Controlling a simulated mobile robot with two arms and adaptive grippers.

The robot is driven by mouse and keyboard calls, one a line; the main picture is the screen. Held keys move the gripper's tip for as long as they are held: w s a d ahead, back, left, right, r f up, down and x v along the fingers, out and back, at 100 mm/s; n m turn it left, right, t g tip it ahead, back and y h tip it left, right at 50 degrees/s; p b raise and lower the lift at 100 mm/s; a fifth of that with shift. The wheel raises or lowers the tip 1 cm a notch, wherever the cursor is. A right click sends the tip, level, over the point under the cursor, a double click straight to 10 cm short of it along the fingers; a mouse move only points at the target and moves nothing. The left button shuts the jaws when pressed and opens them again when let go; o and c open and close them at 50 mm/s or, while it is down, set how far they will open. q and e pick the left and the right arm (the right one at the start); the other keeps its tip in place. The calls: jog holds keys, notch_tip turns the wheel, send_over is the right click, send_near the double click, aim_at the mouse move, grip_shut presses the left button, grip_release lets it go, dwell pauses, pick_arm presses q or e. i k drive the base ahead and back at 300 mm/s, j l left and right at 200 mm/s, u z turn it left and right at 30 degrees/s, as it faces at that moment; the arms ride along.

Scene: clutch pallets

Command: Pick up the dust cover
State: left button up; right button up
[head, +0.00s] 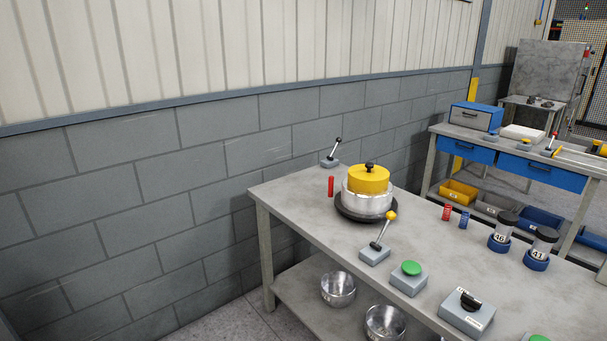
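A yellow round cover with a black knob on top (368,179), which looks like the dust cover, sits upright on a silver metal cylinder (367,202). The cylinder stands on a dark round base (345,211) on the grey workbench (290,197). Neither of my grippers shows in the head view, and nothing touches the yellow cover.
Close around it stand a red cylinder (331,186), a black-knobbed lever (332,156) and a yellow-knobbed lever (380,240). A green button box (410,276), springs (447,212) and numbered jars (503,235) lie rightward. Metal bowls (338,289) sit below. A block wall (150,220) runs behind.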

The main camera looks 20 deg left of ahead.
aim_at(368, 177)
jog(key=u, duration=0.1)
jog(key=z, duration=0.35)
jog(key=i+j+z, duration=0.45)
jog(key=j+z, duration=0.15)
jog(key=i+j+z, duration=0.25)
jog(key=j, duration=0.15)
jog(key=k, duration=0.1)
